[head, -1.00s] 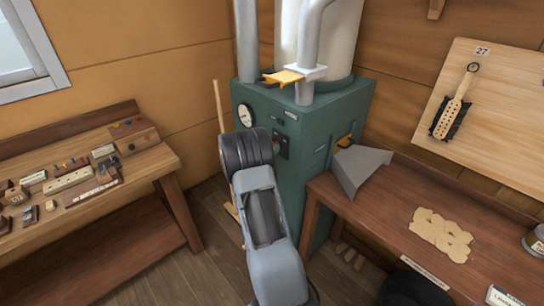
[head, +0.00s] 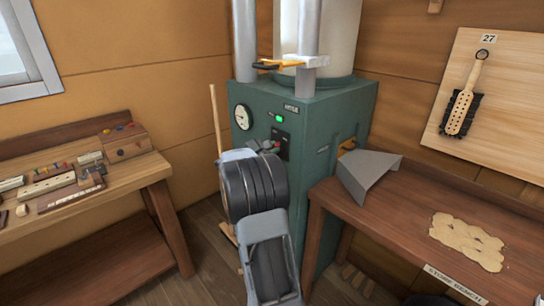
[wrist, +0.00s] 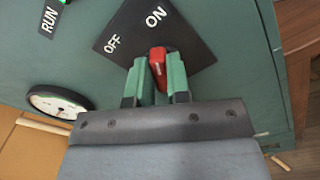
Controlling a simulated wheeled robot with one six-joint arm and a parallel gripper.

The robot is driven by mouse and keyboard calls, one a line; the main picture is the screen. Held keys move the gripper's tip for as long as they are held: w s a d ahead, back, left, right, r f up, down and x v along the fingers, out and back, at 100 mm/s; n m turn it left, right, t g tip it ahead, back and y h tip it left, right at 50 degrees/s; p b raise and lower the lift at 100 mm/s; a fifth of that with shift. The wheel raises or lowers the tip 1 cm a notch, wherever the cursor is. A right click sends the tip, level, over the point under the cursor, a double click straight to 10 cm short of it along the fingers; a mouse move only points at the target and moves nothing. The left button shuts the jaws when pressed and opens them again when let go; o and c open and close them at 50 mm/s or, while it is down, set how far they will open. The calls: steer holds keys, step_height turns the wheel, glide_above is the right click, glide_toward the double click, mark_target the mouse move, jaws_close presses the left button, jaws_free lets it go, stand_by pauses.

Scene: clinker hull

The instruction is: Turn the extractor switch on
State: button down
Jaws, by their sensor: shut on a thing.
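The extractor switch is a red lever (wrist: 157,62) on a black plate (wrist: 185,40) marked OFF and ON, on the green cabinet. In the wrist view the lever stands between my two green fingertips, near the ON mark. My gripper (wrist: 159,78) is shut on it. In the head view my gripper (head: 268,148) is at the black plate (head: 282,138) on the cabinet front, and my wrist hides part of it. A green lamp (head: 278,118) above the plate is lit, with a RUN label (wrist: 48,18) beside it in the wrist view.
The green cabinet (head: 345,105) carries a round gauge (head: 242,117) and pipes. A wooden bench (head: 400,220) with a grey hood (head: 367,175) stands close on the right. Another bench (head: 158,172) with small parts is on the left.

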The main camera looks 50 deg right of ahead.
stand_by(0.5)
steer(key=c, duration=1.1)
jaws_free()
steer(key=a, duration=0.9)
steer(key=w+a+b, duration=0.1)
steer(key=a, duration=0.3)
steer(key=shift+a, duration=0.4)
